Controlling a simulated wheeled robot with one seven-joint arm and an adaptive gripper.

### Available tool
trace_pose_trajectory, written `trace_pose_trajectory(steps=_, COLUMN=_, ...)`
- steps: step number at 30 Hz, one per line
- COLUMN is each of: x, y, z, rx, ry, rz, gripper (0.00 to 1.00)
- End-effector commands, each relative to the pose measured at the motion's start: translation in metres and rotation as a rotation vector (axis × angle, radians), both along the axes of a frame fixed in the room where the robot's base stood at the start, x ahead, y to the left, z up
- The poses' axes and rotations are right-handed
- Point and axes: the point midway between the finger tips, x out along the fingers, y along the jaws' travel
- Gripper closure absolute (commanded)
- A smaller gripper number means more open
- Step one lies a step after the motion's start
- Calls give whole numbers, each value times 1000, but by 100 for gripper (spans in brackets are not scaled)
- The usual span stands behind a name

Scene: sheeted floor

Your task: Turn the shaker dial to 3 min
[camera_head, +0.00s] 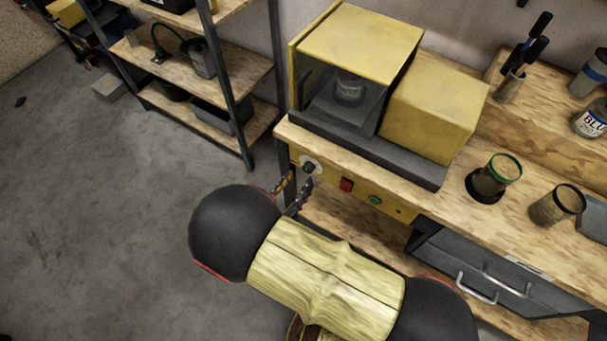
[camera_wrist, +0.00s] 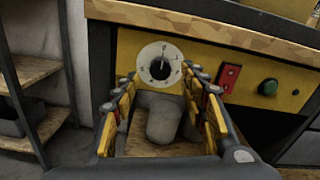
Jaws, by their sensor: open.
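The shaker dial (camera_head: 309,166) is a black knob on a round white plate, set in the yellow front panel below the bench top. In the wrist view the dial (camera_wrist: 160,68) faces me, upper middle, with small marks around it too small to read. I cannot tell the exact setting. The shaker (camera_head: 361,38) is a yellow box on a dark base, with a can (camera_head: 349,88) inside. My gripper (camera_head: 294,190) is open and empty, just in front of the panel. In the wrist view its fingers (camera_wrist: 160,79) stand left and right of the dial, slightly low; contact is not visible.
A red switch (camera_wrist: 229,78) and a green button (camera_wrist: 268,87) are right of the dial. The wooden bench edge (camera_wrist: 210,27) overhangs above. Cups, including a green-rimmed one (camera_head: 492,177), stand on the bench.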

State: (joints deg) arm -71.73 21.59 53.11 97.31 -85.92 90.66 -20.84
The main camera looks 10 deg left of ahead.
Motion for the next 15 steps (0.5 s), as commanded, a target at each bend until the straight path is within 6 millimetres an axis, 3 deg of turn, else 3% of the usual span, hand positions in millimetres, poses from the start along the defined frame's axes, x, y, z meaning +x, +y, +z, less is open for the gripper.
trace_pose_trajectory(steps=6, x=27, y=-12, z=-2, rx=1, ry=1, rz=-3, gripper=57)
trace_pose_trajectory(steps=15, x=36, y=-15, z=0, rx=1, ry=2, rz=-1, gripper=57)
